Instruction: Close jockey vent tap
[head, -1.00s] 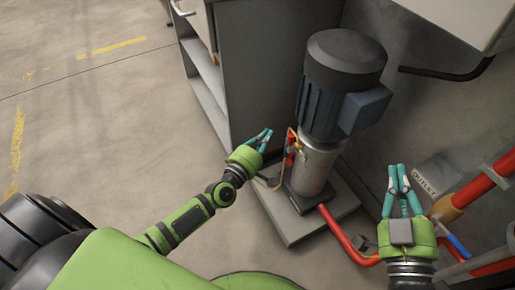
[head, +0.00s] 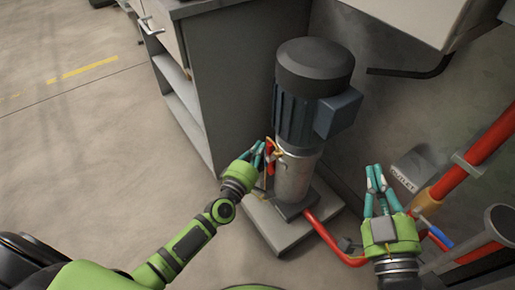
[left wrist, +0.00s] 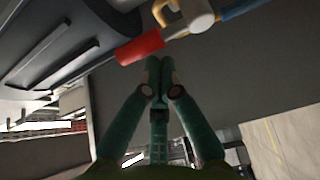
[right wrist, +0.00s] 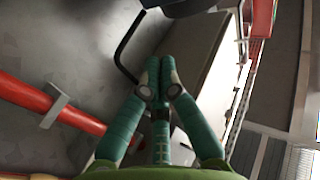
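The jockey pump (head: 315,95) stands upright, with a dark motor above a silver body. Its vent tap (head: 270,157) has a red handle and brass fittings on the pump's left side. In the left wrist view the red handle (left wrist: 140,47) lies just beyond my fingertips, beside a brass and pale fitting and a blue part. My left gripper (head: 258,150) is beside the tap, its fingertips together with nothing seen between them; contact with the handle cannot be told. My right gripper (head: 375,172) is shut and empty, right of the pump.
A grey cabinet (head: 235,80) stands behind and left of the pump. A red pipe (head: 335,240) runs from the pump's base plate (head: 275,228). Red pipework (head: 490,140) and an outlet box (head: 415,170) are at the right. The floor at left is clear.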

